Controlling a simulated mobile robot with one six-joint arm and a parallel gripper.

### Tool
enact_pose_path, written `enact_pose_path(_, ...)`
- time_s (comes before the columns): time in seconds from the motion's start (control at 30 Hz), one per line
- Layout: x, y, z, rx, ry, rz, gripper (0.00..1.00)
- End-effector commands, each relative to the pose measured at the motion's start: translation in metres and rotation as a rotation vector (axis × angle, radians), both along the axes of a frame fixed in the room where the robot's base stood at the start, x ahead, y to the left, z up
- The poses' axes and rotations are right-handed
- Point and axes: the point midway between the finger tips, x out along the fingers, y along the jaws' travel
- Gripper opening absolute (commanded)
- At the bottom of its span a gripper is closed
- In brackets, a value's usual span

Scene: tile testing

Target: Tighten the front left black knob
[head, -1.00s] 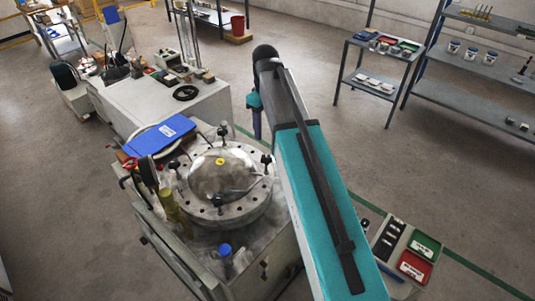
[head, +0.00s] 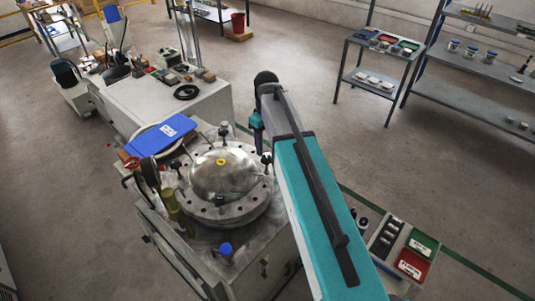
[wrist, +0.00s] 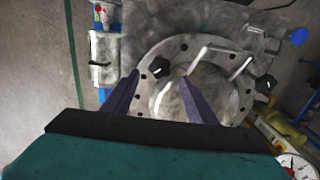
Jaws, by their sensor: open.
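The round metal flange (head: 240,212) with a shiny dome (head: 215,177) sits on top of the test machine. Black knobs stand around its rim: a far knob (head: 224,128), a right knob (head: 266,158), a near knob (head: 219,201) and a left knob (head: 176,163). My gripper (wrist: 160,74) is open and empty, its two purple fingers apart above the flange. In the wrist view one dark knob (wrist: 158,66) shows between and beyond the fingertips, apart from them. Another black knob (wrist: 265,84) lies to the right. In the head view my arm hides most of the gripper.
A yellow-green cylinder (head: 176,212) and a blue-capped fitting (head: 225,249) stand near the flange. A grey bench (head: 200,105) is behind. A tray with red and green boxes (head: 411,264) is at the right.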

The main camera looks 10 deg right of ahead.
Motion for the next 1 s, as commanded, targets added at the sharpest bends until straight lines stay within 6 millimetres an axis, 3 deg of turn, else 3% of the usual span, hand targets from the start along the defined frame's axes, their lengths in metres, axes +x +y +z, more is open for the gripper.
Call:
enact_pose_path(0.6,0.000,-0.001,-0.055,0.000,0.001,-0.001,0.52)
enact_pose_path(1.0,0.000,-0.002,-0.067,0.000,-0.001,-0.002,0.52)
